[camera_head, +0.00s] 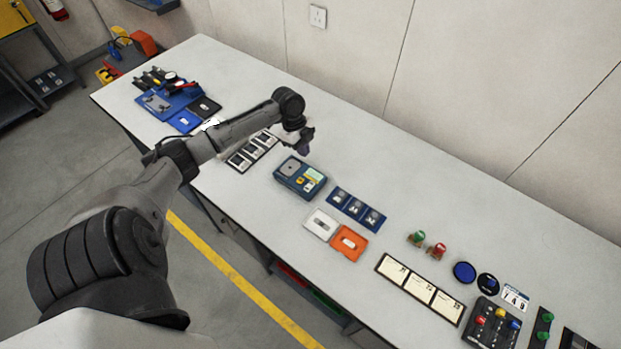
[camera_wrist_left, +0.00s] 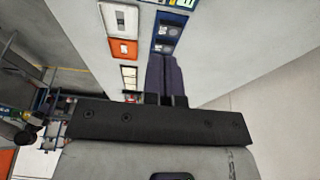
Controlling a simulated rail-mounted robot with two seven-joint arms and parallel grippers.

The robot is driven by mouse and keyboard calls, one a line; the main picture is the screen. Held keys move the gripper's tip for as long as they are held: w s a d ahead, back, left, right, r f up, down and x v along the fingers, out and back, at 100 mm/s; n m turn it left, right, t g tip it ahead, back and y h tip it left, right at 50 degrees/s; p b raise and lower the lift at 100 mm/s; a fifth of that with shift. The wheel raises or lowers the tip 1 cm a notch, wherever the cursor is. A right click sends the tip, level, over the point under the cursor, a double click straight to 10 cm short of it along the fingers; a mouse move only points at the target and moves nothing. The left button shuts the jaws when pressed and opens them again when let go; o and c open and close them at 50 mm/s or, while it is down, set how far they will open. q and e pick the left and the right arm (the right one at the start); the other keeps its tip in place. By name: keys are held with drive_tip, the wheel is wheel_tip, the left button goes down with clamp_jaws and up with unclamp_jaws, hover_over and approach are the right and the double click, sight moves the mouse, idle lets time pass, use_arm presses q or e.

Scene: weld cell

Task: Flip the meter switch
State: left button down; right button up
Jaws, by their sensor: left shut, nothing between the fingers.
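The meter (camera_head: 300,177) is a blue box on the long pale bench, with a grey panel, a light display and a small yellow part. Its switch is too small to make out clearly. My left gripper (camera_head: 306,149) is above the bench, just behind the meter in the head view, pointing down and apart from it. In the left wrist view its dark fingers (camera_wrist_left: 164,60) are together with nothing between them. A blue and yellow edge that looks like the meter (camera_wrist_left: 178,3) is cut off at the top of that view. My right gripper is not seen.
Blue three-part panel (camera_head: 356,209), white plate (camera_head: 321,224) and orange plate (camera_head: 348,243) lie right of the meter. A framed black-and-white strip (camera_head: 252,151) lies left. A card strip (camera_head: 419,288) and control box (camera_head: 491,322) are farther right. The bench behind the meter is clear to the wall.

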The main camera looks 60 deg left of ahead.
use_arm(q)
approach(311, 184)
drive_tip(key=x, duration=0.5)
drive_tip(key=shift+w+d+f, duration=0.1)
drive_tip(key=shift+w+d, duration=0.2)
drive_tip(key=shift+d, duration=0.15)
drive_tip(key=shift+f, duration=0.95)
drive_tip(key=shift+s+a, duration=0.1)
